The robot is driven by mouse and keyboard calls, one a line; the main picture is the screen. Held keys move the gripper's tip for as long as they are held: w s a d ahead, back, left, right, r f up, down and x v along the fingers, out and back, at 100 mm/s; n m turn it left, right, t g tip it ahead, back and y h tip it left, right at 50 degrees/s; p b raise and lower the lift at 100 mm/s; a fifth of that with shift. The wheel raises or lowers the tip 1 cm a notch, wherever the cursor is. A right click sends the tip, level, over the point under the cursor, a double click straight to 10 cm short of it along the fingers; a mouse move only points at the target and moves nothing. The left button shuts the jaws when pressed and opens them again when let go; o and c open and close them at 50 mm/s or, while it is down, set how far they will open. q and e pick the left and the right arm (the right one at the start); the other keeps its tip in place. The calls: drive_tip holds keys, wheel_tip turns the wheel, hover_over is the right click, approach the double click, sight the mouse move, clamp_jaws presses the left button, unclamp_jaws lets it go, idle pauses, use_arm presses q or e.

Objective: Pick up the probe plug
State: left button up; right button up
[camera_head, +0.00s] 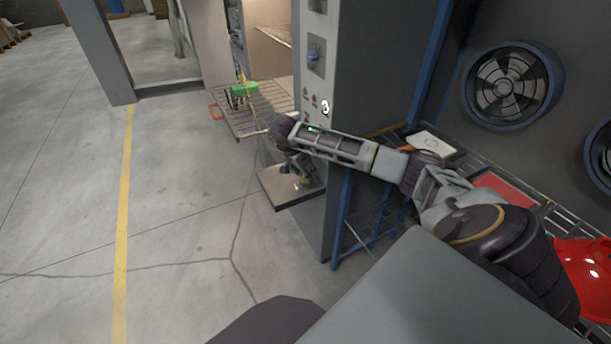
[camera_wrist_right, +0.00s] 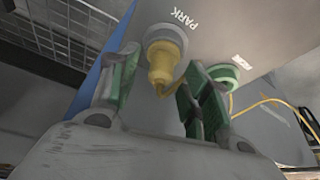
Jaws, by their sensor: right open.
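The probe plug, a yellow stepped plug (camera_wrist_right: 163,62), sits in a grey collar under the word PARK on a grey panel in the right wrist view. My right gripper (camera_wrist_right: 158,82) has green-padded fingers, one on each side of the plug, with a visible gap on the left. Whether the right finger touches the plug I cannot tell. A yellow cable is seen close to the right finger. In the head view my right gripper (camera_head: 302,172) is beside the grey column, and the plug cannot be made out there. My left gripper is not in view.
A green ring socket (camera_wrist_right: 222,74) is just right of the plug, partly behind the finger. In the head view, a wire shelf (camera_head: 262,108) carries a green device (camera_head: 243,90). A grey column (camera_head: 355,65) stands close to my arm. Open floor lies left.

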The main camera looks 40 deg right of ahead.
drive_tip(key=c, duration=0.4)
clamp_jaws()
drive_tip(key=shift+r, duration=0.65)
wheel_tip(320, 180, up, 8)
drive_tip(key=shift+f+p, duration=0.1)
drive_tip(key=shift+p, duration=0.35)
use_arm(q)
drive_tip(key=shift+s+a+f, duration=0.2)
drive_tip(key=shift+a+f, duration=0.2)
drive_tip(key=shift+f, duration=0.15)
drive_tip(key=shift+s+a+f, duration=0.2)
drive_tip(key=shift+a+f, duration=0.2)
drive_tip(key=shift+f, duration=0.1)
use_arm(e)
drive_tip(key=shift+r, duration=0.5)
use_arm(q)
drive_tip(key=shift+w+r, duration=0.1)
